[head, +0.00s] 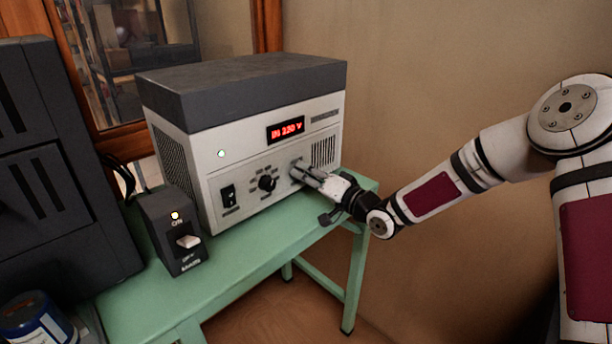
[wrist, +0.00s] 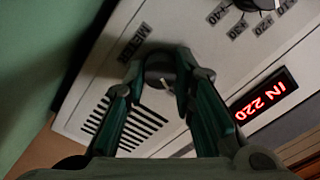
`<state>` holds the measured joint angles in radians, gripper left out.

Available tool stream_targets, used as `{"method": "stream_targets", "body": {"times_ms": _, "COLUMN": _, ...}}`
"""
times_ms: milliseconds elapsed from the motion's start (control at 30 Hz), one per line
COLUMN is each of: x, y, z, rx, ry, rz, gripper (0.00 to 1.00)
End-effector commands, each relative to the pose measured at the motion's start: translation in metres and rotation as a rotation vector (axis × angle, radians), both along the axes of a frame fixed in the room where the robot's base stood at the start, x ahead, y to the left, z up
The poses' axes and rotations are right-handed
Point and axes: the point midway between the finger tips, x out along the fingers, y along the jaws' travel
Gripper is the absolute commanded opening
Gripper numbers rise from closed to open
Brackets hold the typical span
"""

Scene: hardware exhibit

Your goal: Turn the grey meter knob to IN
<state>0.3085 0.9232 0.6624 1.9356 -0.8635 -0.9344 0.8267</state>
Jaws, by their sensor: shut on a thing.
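The grey meter knob shows in the wrist view (wrist: 160,68), next to the METER label, with a pale pointer line on its face. My gripper (wrist: 163,80) is shut on it, one finger on each side. In the head view my gripper (head: 300,172) reaches the front panel of the white unit (head: 240,165) and hides the knob. The red display (head: 286,129) reads "IN 220 V"; in the wrist view the display (wrist: 266,98) reads "IN 220". The knob's position marks are hidden by the fingers.
A dark switch box (head: 175,232) with a lit lamp stands at the front left of the green table (head: 255,262). The room right of the table is open.

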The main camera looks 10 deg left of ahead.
Motion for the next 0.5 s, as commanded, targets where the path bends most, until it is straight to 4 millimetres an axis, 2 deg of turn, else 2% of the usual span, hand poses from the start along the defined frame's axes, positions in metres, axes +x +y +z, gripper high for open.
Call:
{"method": "stream_targets", "body": {"times_ms": 33, "x": 0.0003, "y": -0.0009, "z": -0.0006, "rx": 0.000, "ry": 0.001, "rz": -0.002, "gripper": 0.31}}
{"method": "stream_targets", "body": {"times_ms": 100, "x": 0.0003, "y": -0.0008, "z": -0.0006, "rx": 0.000, "ry": 0.001, "rz": -0.002, "gripper": 0.44}}
{"method": "stream_targets", "body": {"times_ms": 500, "x": -0.0030, "y": -0.0059, "z": -0.0003, "rx": -0.001, "ry": 0.001, "rz": -0.002, "gripper": 0.44}}
